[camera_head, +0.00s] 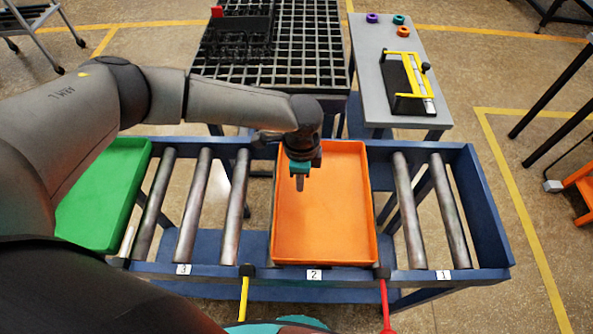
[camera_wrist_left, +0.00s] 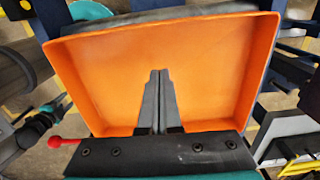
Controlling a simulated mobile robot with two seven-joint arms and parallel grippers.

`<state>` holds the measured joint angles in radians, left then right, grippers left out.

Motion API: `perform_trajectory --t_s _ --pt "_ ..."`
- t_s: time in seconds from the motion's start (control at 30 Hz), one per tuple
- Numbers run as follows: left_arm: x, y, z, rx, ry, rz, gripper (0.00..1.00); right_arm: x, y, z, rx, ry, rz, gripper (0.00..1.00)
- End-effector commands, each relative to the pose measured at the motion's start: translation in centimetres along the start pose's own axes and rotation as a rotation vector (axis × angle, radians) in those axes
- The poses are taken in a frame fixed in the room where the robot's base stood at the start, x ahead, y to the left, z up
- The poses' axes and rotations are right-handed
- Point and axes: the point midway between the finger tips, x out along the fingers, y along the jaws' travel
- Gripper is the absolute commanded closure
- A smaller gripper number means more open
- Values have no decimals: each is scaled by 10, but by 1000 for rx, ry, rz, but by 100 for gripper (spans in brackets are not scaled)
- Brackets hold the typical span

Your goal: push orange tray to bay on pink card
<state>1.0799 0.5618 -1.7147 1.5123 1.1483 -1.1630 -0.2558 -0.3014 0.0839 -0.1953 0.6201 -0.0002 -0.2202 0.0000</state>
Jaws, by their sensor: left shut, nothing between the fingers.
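The orange tray (camera_head: 335,215) sits on the blue roller rack at the bay labelled 2 (camera_head: 314,274). It looks empty, with raised rims. My left gripper (camera_head: 300,182) is over its upper left part, shut and empty, pointing down. In the left wrist view the shut fingers (camera_wrist_left: 158,75) show against the floor of the orange tray (camera_wrist_left: 115,65); I cannot tell whether they touch it. Bay labels 3 (camera_head: 183,269) and 1 (camera_head: 443,275) mark the bays on either side. I see no pink card. My right gripper is not in view.
A green tray (camera_head: 103,195) stands at the rack's left end, partly behind my arm. Bare rollers (camera_head: 448,210) lie right and left of the orange tray. A yellow lever (camera_head: 244,297) and a red lever (camera_head: 385,303) stick out in front. A grid table (camera_head: 310,45) and grey side table (camera_head: 367,50) stand behind.

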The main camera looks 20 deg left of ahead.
Motion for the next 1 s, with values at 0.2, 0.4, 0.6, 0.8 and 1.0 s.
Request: perform_trajectory --t_s 0.2,0.4,0.6,0.8,1.0 --pt "43 0 0 0 -2 1 100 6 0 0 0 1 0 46" --pt "43 -1 27 -2 -1 -2 100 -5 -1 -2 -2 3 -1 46" --pt "44 0 39 0 1 -1 100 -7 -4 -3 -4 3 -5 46" --pt "45 0 40 0 1 0 100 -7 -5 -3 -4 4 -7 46" --pt "45 0 42 -1 1 0 100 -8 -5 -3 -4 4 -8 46"
